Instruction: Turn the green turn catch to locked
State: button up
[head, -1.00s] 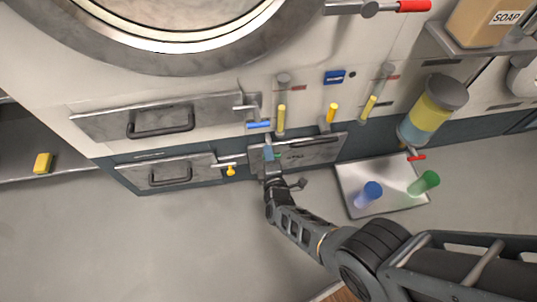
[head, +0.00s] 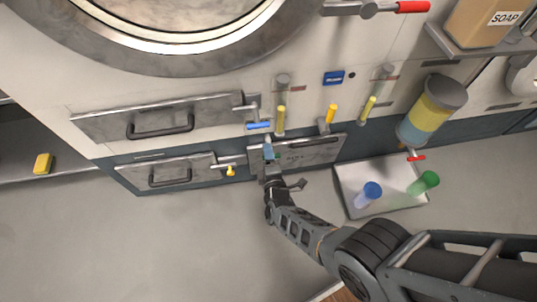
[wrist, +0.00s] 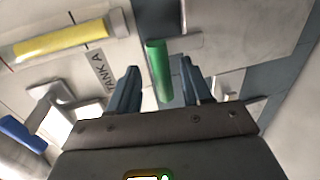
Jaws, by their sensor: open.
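The green turn catch (wrist: 158,70) shows in the wrist view as a green bar running along the picture's height, on a pale panel beside a dark strip. My gripper (wrist: 159,78) is open, with one blue-grey finger on each side of the green bar. Gaps show between the bar and both fingers; I cannot tell how deep it sits between them. In the head view my gripper (head: 269,153) is at the lower metal panel (head: 310,152), and it mostly hides the catch there.
A blue handle (head: 258,125) is just above my gripper, with yellow handles (head: 281,120) to its right. A yellow catch (head: 231,171) is at the left drawer. A tray (head: 350,205) with blue and green cups is to the right.

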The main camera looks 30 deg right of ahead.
jog(key=p+v, duration=0.4)
jog(key=v, duration=0.3)
jog(key=shift+s, duration=0.3)
jog(key=shift+a, duration=0.1)
jog(key=s+d+r+m+t+y+p, duration=0.1)
jog(key=s+d+r+m+y+p, duration=0.2)
jog(key=s+r, duration=0.5)
jog(key=s+d+r+m+y+p, duration=0.1)
jog(key=s+d+r+m, duration=0.4)
jog(key=s, duration=0.6)
jog(key=s+a+r+m+p, duration=0.1)
jog(key=s+r, duration=0.3)
jog(key=r, duration=0.8)
jog(key=s+a+r+m+p, duration=0.2)
jog(key=s+r, duration=0.3)
jog(key=r, duration=0.7)
jog(key=s+a+r+m+g+p, duration=0.1)
jog(key=s+r, duration=0.4)
jog(key=r, duration=0.7)
jog(key=a+m, duration=0.1)
jog(key=m, duration=0.1)
jog(key=shift+a+m+y, duration=0.2)
jog(key=shift+m+y, duration=0.1)
jog(key=shift+y, duration=0.1)
